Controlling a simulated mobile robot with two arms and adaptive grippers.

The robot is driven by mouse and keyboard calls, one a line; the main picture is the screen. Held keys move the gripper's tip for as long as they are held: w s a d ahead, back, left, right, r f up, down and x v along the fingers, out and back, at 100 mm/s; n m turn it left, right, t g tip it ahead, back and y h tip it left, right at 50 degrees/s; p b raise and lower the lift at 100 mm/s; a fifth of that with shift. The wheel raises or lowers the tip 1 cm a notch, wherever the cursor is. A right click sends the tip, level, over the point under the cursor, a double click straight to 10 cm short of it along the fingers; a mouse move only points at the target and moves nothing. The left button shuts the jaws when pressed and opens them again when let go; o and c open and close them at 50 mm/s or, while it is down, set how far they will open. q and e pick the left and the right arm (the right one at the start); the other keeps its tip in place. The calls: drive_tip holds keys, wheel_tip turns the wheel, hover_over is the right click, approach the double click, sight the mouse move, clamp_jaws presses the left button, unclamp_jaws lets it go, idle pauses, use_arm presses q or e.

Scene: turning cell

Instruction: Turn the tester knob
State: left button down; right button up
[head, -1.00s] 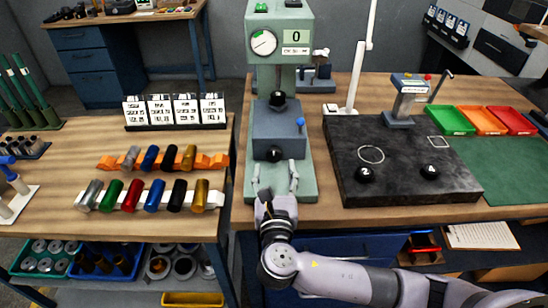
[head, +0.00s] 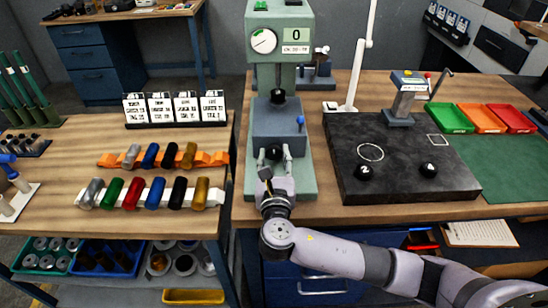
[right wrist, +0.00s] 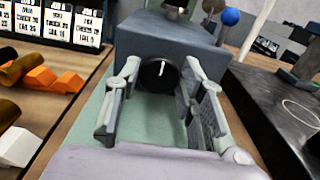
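The tester (head: 281,180) is a pale green column machine with a round dial and a display showing 0. A blue-grey block (head: 277,128) on it carries a black round knob (head: 273,153) low on its front. In the right wrist view the knob (right wrist: 158,73) shows a white mark pointing up. My right gripper (head: 273,158) is in front of the block, its fingers apart, one on each side of the knob. In the right wrist view the gripper (right wrist: 161,80) looks open, with a small gap beside the knob. My left gripper is not in view.
A blue ball-topped lever (head: 300,121) rises beside the block on the right. A dark slab (head: 395,165) with two black knobs stands right of the tester. Left are racks of coloured cylinders (head: 154,194) and labelled cards (head: 174,108). Red, orange and green trays (head: 482,118) stand right.

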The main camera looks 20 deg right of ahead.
drive_tip(key=c, duration=0.5)
drive_tip(key=shift+c, duration=0.2)
drive_tip(key=shift+m, duration=0.3)
drive_tip(key=m, duration=0.2)
drive_tip(key=shift+m, duration=0.3)
drive_tip(key=m, duration=0.1)
drive_tip(key=m+b, duration=0.1)
drive_tip(key=m, duration=0.1)
drive_tip(key=shift+d+f+m, duration=0.15)
drive_tip(key=shift+m, duration=0.15)
drive_tip(key=m+b, duration=0.1)
drive_tip(key=m, duration=0.3)
drive_tip(key=shift+f+m+b, duration=0.1)
drive_tip(key=shift+m+b, duration=0.2)
drive_tip(key=shift+b, duration=0.05)
drive_tip(key=m+b, duration=0.2)
drive_tip(key=m, duration=0.3)
